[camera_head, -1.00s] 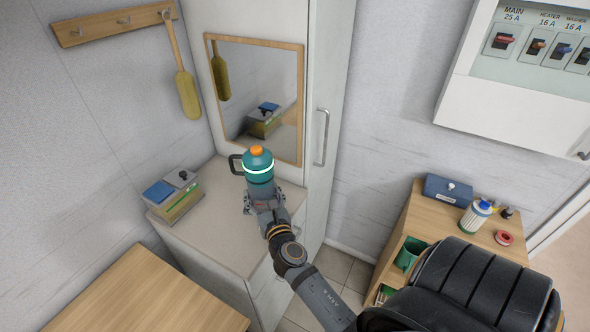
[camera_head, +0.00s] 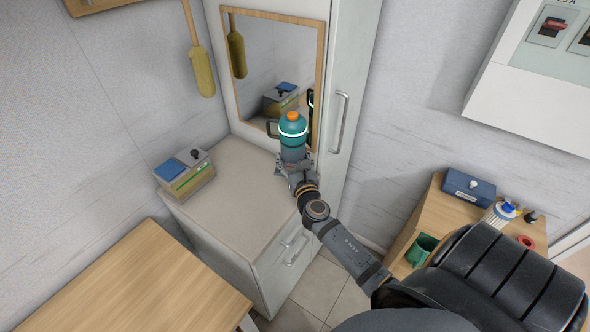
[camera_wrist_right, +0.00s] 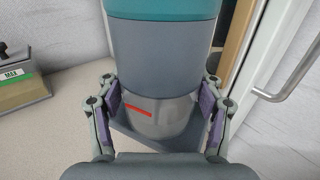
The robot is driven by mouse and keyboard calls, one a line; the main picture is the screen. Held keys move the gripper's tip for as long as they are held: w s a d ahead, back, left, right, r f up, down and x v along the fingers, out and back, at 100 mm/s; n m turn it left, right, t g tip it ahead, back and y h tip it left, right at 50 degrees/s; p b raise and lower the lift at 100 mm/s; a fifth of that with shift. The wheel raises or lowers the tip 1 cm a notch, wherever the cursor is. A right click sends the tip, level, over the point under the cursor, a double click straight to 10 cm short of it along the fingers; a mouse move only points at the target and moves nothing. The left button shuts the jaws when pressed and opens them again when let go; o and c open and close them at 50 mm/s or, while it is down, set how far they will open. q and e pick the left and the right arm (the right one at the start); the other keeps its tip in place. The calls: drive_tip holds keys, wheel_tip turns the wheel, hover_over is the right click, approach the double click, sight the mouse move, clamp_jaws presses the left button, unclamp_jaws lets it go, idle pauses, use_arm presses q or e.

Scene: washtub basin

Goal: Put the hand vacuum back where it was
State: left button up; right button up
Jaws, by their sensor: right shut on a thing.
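The hand vacuum (camera_head: 292,133) is upright, teal on top with an orange cap, a pale glowing band, a side handle and a grey lower body. It is at the right end of the grey cabinet top (camera_head: 228,190), in front of the mirror. My right gripper (camera_head: 295,170) is shut on its lower body. In the right wrist view, the fingers of my right gripper (camera_wrist_right: 158,112) sit on both sides of the vacuum's silvery grey part (camera_wrist_right: 158,118). A dark flat piece shows beneath it. I cannot tell whether the vacuum touches the cabinet top. My left gripper is out of view.
A box with a blue top (camera_head: 185,175) stands at the cabinet's left end. The wood-framed mirror (camera_head: 322,60) and a tall door handle (camera_head: 339,122) are close by. A wooden table (camera_head: 150,285) is in front. The middle of the cabinet top is clear.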

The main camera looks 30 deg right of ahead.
drive_tip(key=f, duration=0.1)
drive_tip(key=w+d+f+b, duration=0.1)
drive_tip(key=w+d+f, duration=0.1)
drive_tip(key=shift+f, duration=0.25)
drive_tip(key=f+b, duration=0.3)
drive_tip(key=f, duration=0.1)
drive_tip(key=shift+w+d, duration=0.25)
drive_tip(key=shift+w, duration=0.05)
drive_tip(key=shift+f, duration=0.15)
drive_tip(key=o, duration=1.3)
drive_tip(key=shift+c, duration=0.2)
